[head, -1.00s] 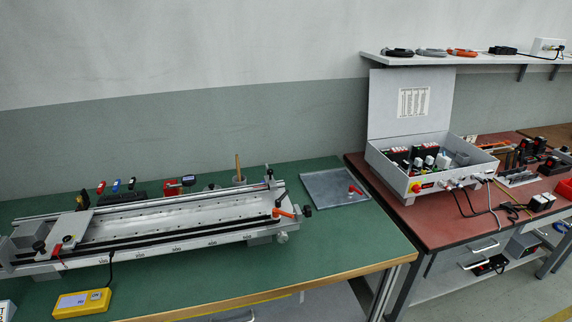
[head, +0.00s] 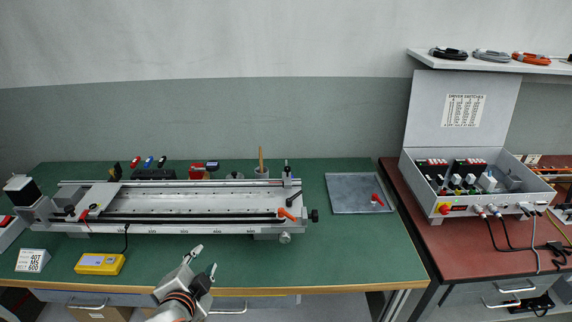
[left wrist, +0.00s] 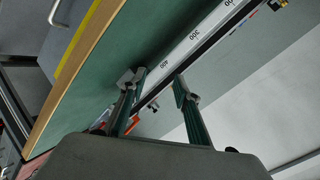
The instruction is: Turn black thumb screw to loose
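The long grey gantry rail (head: 190,228) with a printed scale lies on the green table. Small dark parts (head: 70,211) show on the carriage (head: 98,197) at the left end. I cannot tell which of these is the thumb screw. My left gripper (head: 204,262) is at the table's front edge, in front of the rail and apart from it. In the left wrist view its fingers (left wrist: 156,86) are spread and empty, with the scaled rail beyond them. My right gripper is not in view.
A yellow meter (head: 99,264) and a white labelled box (head: 33,260) stand at the front left. A grey tray (head: 345,193) lies right of the rail. An open control box (head: 480,214) stands on the red table. The green surface right of my gripper is clear.

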